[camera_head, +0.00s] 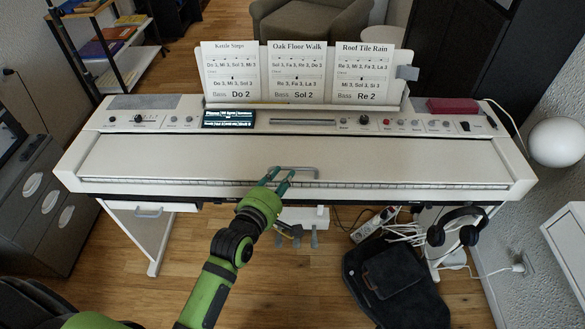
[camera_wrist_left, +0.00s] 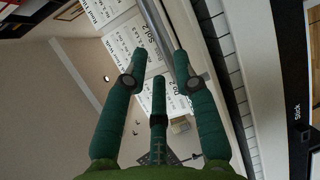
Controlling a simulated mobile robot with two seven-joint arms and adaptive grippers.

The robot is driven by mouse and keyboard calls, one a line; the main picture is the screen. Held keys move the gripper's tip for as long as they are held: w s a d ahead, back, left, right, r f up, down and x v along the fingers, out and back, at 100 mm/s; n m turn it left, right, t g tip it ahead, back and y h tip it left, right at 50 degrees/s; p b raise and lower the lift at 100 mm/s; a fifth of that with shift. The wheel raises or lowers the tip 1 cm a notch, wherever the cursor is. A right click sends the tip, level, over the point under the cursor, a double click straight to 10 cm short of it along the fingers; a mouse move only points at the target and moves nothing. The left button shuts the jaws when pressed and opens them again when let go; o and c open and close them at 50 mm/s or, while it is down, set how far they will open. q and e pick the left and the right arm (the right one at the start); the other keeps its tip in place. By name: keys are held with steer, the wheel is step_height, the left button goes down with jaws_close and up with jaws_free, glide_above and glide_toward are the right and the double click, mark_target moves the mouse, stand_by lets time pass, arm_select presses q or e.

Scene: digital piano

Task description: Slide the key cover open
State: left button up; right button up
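The digital piano (camera_head: 130,125) has a wide pale key cover (camera_head: 190,158) lying over most of its keyboard. Only a thin strip of keys (camera_head: 400,186) shows along the front edge; the keys (camera_wrist_left: 229,80) also show in the left wrist view. A grey bar handle (camera_head: 306,169) sits near the cover's front edge, right of centre. My left gripper (camera_head: 278,177) is at the left part of this handle. In the left wrist view its fingers (camera_wrist_left: 160,62) are apart, with the bar (camera_wrist_left: 158,22) running between or just beyond their tips; contact is unclear. My right gripper is out of view.
Song sheets (camera_head: 296,75) stand on the music rest behind the control panel. A red case (camera_head: 452,105) lies at the panel's right. Headphones (camera_head: 457,228) hang below the right front, and a dark bag (camera_head: 390,285) lies on the floor. Drawers (camera_head: 35,195) stand at the left.

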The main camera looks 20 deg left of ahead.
mark_target(289, 168)
arm_select(q)
steer(key=x, duration=0.4)
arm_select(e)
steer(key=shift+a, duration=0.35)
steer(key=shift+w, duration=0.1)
arm_select(q)
jaws_close()
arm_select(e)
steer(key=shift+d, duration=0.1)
arm_select(q)
steer(key=shift+w, duration=0.15)
